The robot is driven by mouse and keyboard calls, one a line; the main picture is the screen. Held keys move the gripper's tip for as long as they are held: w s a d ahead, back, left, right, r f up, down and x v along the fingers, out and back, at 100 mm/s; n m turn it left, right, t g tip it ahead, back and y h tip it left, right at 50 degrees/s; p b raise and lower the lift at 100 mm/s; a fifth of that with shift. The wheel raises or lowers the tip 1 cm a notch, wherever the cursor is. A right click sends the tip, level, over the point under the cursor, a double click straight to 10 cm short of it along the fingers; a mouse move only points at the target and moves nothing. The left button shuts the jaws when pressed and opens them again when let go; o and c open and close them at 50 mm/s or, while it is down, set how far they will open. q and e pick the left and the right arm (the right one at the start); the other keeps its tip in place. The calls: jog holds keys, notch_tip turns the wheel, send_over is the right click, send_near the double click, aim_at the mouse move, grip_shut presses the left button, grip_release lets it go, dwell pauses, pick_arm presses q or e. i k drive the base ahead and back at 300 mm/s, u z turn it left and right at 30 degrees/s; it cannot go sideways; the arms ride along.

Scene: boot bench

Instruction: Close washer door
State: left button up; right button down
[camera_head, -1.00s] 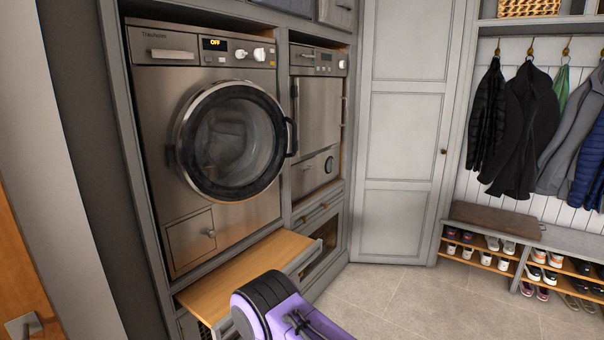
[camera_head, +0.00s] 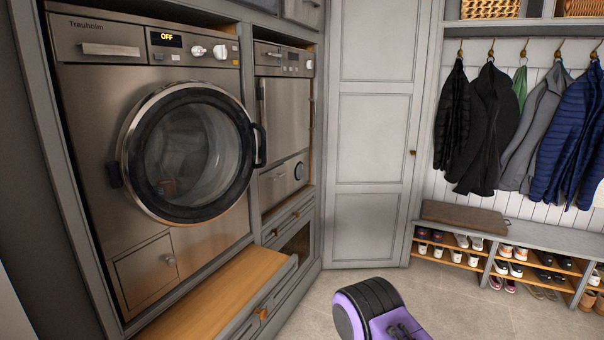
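The washer (camera_head: 90,130) is a steel front-loader at the left, with its display reading OFF. Its round door (camera_head: 190,153) has a dark rim and a glass centre, with laundry faintly visible behind it. The hinge (camera_head: 114,175) is on the left and the black handle (camera_head: 260,146) on the right. The door's right edge and handle overlap the washer's right side, so the door appears to stand out from the front, slightly ajar; the exact gap is hidden. Neither of my grippers is in view, and nothing is seen touching the door.
A wooden pull-out shelf (camera_head: 195,300) juts out below the washer. A second machine (camera_head: 285,130) stands to its right, beside a tall grey cupboard (camera_head: 375,140). Coats (camera_head: 490,130) hang above a shoe bench (camera_head: 550,237) at the right.

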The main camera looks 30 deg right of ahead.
aim_at(133, 170)
jog(key=z, duration=0.25)
jog(key=i, duration=1)
jog(key=u, duration=0.2)
